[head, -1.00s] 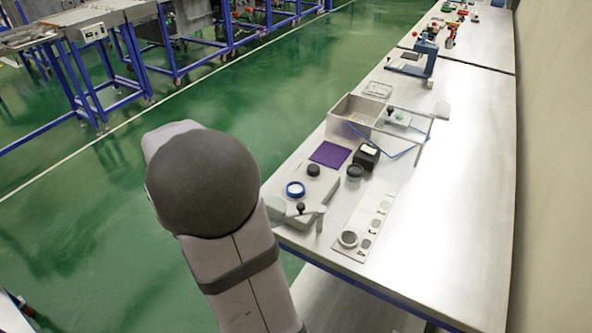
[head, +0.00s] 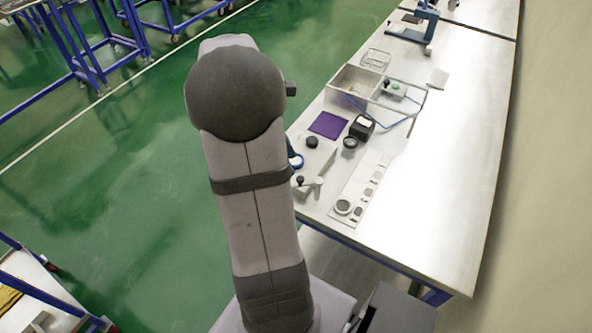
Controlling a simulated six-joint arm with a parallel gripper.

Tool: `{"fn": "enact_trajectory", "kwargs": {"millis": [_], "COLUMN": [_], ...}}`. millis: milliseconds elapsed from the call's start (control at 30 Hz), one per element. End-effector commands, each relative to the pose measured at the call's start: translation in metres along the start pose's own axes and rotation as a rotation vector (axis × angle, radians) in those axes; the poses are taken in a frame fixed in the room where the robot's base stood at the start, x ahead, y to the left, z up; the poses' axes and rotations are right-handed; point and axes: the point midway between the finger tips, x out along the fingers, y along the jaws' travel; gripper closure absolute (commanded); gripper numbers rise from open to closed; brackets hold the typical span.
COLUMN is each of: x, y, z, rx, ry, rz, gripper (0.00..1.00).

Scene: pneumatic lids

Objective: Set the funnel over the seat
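My arm's large grey elbow and upper link fill the middle of the head view. My gripper is not in view; the arm hides it or it lies outside the picture. A blue ring with a pale centre (head: 296,161) sits on a light grey block (head: 318,160) at the bench's left edge, partly covered by my arm. I cannot tell whether this ring is the seat. I cannot make out a funnel; it may be hidden behind my arm.
A pale strip with several round parts (head: 358,190) lies right of the block. Behind are a purple mat (head: 328,125), a black box (head: 361,127), an open bin (head: 344,98) and a wire basket (head: 376,59). The bench's right side (head: 430,190) is clear.

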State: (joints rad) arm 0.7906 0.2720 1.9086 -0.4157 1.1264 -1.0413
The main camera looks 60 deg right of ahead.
Motion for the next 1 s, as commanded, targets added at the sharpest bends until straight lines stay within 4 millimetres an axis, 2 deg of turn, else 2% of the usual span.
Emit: {"fn": "enact_trajectory", "kwargs": {"millis": [433,600,867,900,1000], "x": [0.053,0.061,0.063,0.063,0.063], "y": [-0.001,0.0,0.0,0.0,0.0], "z": [0.0,0.0,-0.001,-0.001,-0.001], "rx": [0.0,0.002,0.001,0.001,0.001], "ry": [0.0,0.001,0.001,0.001,0.001], "rz": [-0.003,0.0,0.0,0.0,0.0], "gripper": [0.64,0.64,0.64,0.69,0.93]}}
